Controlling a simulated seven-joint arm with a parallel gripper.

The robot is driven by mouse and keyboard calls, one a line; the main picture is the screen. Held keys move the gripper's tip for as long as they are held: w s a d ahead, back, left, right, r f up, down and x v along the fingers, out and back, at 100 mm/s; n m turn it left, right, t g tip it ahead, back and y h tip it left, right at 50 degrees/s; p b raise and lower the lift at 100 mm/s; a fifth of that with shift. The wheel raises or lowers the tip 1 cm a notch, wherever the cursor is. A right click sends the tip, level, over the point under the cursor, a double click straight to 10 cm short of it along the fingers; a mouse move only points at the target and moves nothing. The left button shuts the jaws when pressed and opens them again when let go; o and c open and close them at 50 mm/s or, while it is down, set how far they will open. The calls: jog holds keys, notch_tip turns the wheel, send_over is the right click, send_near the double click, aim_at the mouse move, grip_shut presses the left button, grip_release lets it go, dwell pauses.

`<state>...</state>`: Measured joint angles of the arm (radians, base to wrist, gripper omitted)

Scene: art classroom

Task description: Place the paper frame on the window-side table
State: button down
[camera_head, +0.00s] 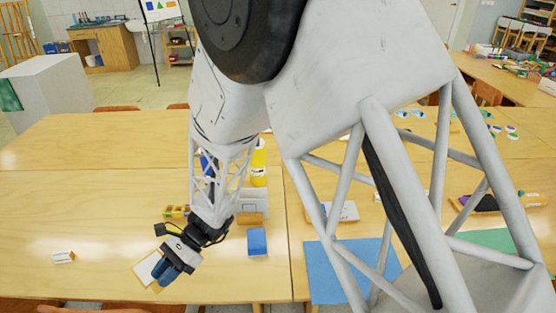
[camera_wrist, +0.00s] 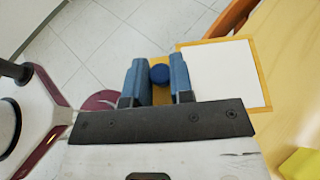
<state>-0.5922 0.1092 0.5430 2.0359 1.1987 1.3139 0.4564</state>
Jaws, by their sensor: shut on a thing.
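The paper frame is a white square sheet with an orange-yellow border. In the wrist view the frame (camera_wrist: 225,75) lies to the right of my fingers, with its border reaching between them. A round blue piece (camera_wrist: 160,74) sits between the fingers, over the border. My gripper (camera_wrist: 159,80) is shut on the frame. In the head view my gripper (camera_head: 162,272) is low over the front left of the wooden table (camera_head: 60,205), with the frame (camera_head: 147,268) partly hidden behind the blue fingers. I cannot tell whether the frame touches the table, or which table is window-side.
A yellow bottle (camera_head: 259,165) and a small yellow box (camera_head: 175,211) are farther back. A blue sheet (camera_head: 335,275) covers the middle front. The left tabletop is mostly clear.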

jog(key=w+d+f+n+h, duration=0.2)
jog(key=w+d+n+h, duration=0.4)
jog(key=d+n+h, duration=0.45)
jog(key=w+d+f+n+h, duration=0.2)
jog(key=w+d+n+h, duration=0.5)
jog(key=d, duration=0.7)
jog(key=w+d+r+n+t+h, duration=0.2)
jog(key=w+d+r+n+t, duration=0.2)
jog(key=w+d+n+t, duration=0.55)
jog(key=w+d+r+n+t+h, duration=0.2)
jog(key=w+d+r+n+t, duration=0.3)
jog(key=w+d, duration=0.7)
jog(key=shift+m+t, duration=0.25)
jog(key=shift+m, duration=0.15)
jog(key=f, duration=1.1)
jog(key=shift+a+f, duration=0.25)
jog(key=shift+f, duration=0.05)
jog(key=w, duration=0.5)
jog(key=w+f, duration=0.1)
jog(key=w, duration=1)
jog(key=shift+f, duration=0.2)
jog(key=shift+f, duration=1.75)
